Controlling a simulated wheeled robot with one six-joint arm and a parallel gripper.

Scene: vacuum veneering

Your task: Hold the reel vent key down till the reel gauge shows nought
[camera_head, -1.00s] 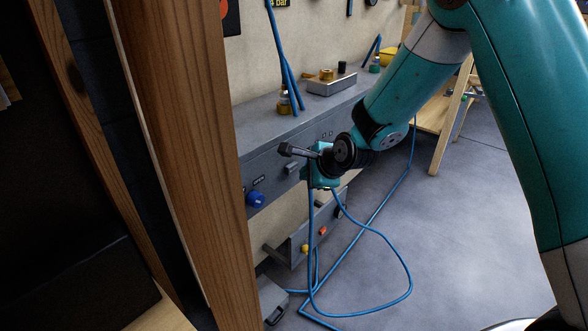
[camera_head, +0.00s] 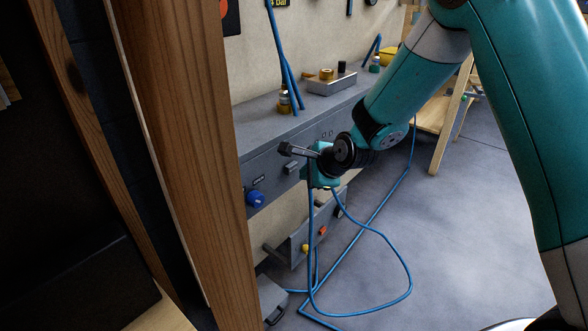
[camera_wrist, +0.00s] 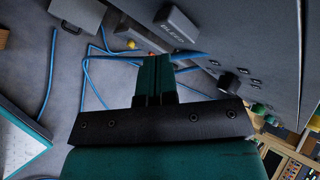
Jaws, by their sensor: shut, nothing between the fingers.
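My gripper (camera_head: 321,178) is at the front of the grey bench, its teal body seen below the dark wrist. Its fingertips cannot be made out in the head view. In the wrist view its two teal fingers (camera_wrist: 157,76) are together with nothing between them. A grey block (camera_wrist: 177,26) with lettering that looks like "BLEED" lies just beyond the fingertips in that view, with a visible gap. I cannot tell for sure whether it is the reel vent key. No gauge face that I can identify as the reel gauge shows.
The grey bench (camera_head: 258,112) carries tape rolls and a small metal box (camera_head: 331,83). A blue knob (camera_head: 255,200) sits on its front. Blue hoses (camera_head: 375,235) hang and loop on the floor below my gripper. A thick wooden post (camera_head: 180,150) stands at the left. Open floor lies right.

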